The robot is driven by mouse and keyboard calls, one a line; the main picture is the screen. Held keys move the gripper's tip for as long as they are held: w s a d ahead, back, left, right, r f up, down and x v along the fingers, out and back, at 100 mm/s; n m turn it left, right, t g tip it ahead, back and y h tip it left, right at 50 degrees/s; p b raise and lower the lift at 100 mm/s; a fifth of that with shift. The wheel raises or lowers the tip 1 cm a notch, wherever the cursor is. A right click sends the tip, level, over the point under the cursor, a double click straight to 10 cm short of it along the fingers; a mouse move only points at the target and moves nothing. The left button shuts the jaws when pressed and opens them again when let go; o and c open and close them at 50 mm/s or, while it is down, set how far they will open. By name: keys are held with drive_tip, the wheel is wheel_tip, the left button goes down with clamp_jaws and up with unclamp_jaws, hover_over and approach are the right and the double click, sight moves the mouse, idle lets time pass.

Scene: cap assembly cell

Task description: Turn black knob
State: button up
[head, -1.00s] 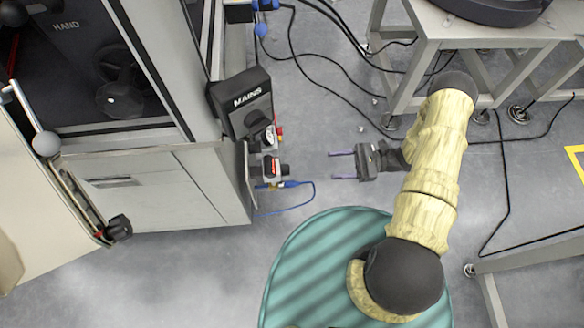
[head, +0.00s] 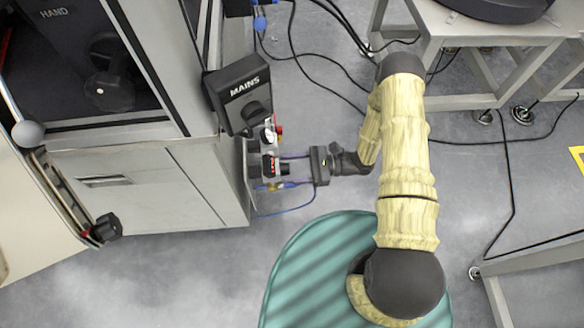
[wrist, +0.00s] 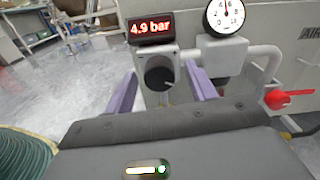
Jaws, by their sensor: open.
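A round black knob (wrist: 159,75) faces me in the wrist view, on a grey regulator below a red-lit display (wrist: 153,29) reading 4.9 bar. In the head view this knob (head: 284,169) is small, on the cabinet's right side. My gripper (head: 283,171) points left at it with its two purple fingers apart. In the wrist view my gripper (wrist: 160,83) has one finger on each side of the knob. I cannot tell if either finger touches it.
A dial gauge (wrist: 225,17) and a red-handled valve (wrist: 284,98) are right of the regulator. A MAINS box (head: 239,92) with another black knob (head: 255,113) sits above my gripper in the head view. A blue hose (head: 290,211) hangs below.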

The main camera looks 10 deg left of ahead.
drive_tip(key=shift+w, duration=0.1)
drive_tip(key=c, duration=1)
drive_tip(key=shift+d+m+p, duration=0.1)
drive_tip(key=shift+m+p, duration=0.45)
drive_tip(key=shift+m, duration=0.05)
drive_tip(key=o, duration=1)
